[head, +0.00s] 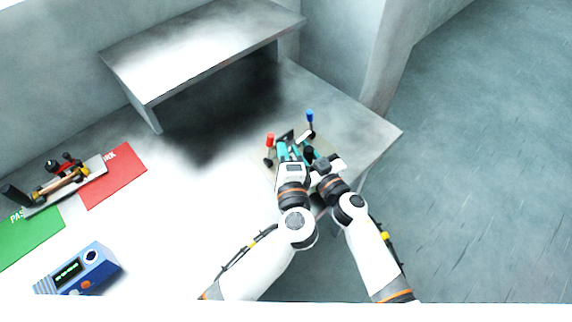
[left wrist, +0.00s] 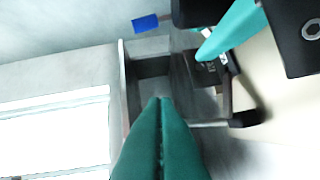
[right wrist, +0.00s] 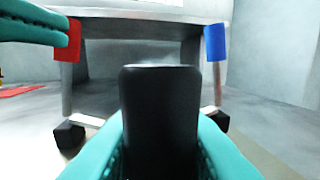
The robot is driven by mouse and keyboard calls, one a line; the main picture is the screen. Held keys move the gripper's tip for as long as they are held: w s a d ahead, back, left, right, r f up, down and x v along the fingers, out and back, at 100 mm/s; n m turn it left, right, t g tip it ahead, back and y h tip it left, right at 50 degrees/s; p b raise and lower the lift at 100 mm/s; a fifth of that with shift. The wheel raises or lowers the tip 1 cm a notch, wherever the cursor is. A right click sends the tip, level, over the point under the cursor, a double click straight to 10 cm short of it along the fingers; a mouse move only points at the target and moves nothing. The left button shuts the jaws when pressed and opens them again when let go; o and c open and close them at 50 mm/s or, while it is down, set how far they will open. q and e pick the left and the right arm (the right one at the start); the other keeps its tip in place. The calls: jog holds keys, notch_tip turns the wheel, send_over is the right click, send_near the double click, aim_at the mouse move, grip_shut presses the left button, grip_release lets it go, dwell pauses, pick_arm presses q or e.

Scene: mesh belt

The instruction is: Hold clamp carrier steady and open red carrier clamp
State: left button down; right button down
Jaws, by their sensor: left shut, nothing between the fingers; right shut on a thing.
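The clamp carrier has a red clamp handle (head: 270,139) on its left and a blue clamp handle (head: 310,115) on its right; both stand upright in the right wrist view, red (right wrist: 68,45) and blue (right wrist: 216,42). My left gripper (head: 281,145) is shut and empty. In the right wrist view its teal fingers (right wrist: 40,25) reach in at the red handle's top; whether they touch it I cannot tell. In the left wrist view its fingers (left wrist: 163,105) are together, and the red handle does not show. My right gripper (right wrist: 160,130) is shut on a black upright grip (right wrist: 160,90).
A raised metal shelf (head: 205,50) stands behind the carrier. At left lie a red mat (head: 118,178), a green mat (head: 30,238), a fixture with a clamp (head: 62,187) and a blue meter (head: 82,270). The table's right corner (head: 385,133) is close by.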

pick_arm(q)
jog(key=shift+x, duration=1.5)
jog(key=shift+s+a+r+n+t, duration=0.1)
jog(key=shift+s+a+n+t, duration=0.25)
jog(key=shift+n+t, duration=0.2)
jog(key=shift+s+a+n+t, duration=0.5)
jog(key=shift+a+n, duration=0.1)
jog(key=shift+n, duration=0.55)
jog(key=shift+s+a, duration=0.75)
jog(key=shift+a, duration=0.1)
jog(key=s, duration=0.4)
jog(key=s+d+f, duration=0.1)
jog(key=s, duration=0.2)
jog(key=s+d, duration=0.1)
jog(key=s, duration=0.3)
jog(key=shift+s+d+f, duration=0.1)
jog(key=shift+s+f, duration=0.15)
jog(key=shift+s, duration=0.1)
